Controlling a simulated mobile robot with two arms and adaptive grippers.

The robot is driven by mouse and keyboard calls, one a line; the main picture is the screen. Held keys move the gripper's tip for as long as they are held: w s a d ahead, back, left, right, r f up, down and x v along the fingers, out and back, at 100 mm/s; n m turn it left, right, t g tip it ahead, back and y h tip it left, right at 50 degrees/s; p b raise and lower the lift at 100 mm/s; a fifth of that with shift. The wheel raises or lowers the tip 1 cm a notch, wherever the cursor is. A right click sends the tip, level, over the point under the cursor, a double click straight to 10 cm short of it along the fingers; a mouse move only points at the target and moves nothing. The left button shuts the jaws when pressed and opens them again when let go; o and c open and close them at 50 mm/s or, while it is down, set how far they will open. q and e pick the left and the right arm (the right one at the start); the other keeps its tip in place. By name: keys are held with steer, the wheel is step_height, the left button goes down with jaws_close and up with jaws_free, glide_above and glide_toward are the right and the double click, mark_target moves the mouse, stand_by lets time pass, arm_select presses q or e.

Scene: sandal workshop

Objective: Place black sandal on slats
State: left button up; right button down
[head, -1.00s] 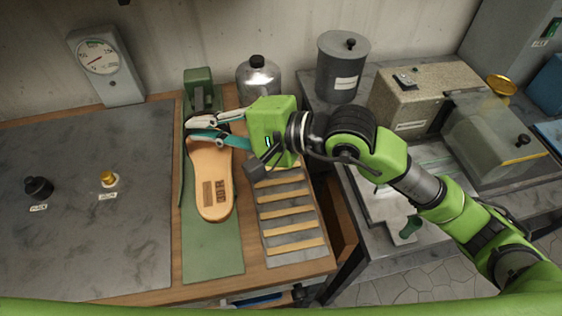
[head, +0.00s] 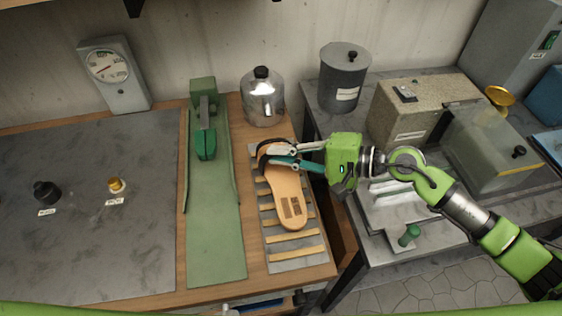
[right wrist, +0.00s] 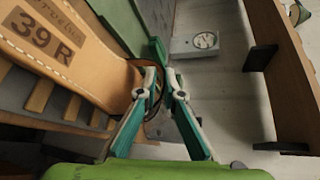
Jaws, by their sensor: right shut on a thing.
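A tan sandal sole with a black strap (head: 287,192) lies over the wooden slats (head: 296,251) on their grey board, right of the green mat. Its toe end points toward the wall and its stamped heel end toward the front. My right gripper (head: 275,156) is shut on the strap end of the sandal. In the right wrist view the sole (right wrist: 75,50) shows the stamp "39 R", with slats beneath it, and my fingers (right wrist: 163,90) are at the dark strap. Whether the sole rests fully on the slats is hard to tell. My left gripper is not in view.
A grey canister (head: 342,80) and a beige box (head: 420,110) stand on the right-hand bench. A gauge (head: 110,70) is at the back left.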

mark_target(282, 171)
step_height(282, 171, down, 3)
steer(key=shift+r+p, duration=0.1)
steer(key=shift+p, duration=0.45)
steer(key=c, duration=2.2)
jaws_free()
steer(key=shift+o, duration=0.2)
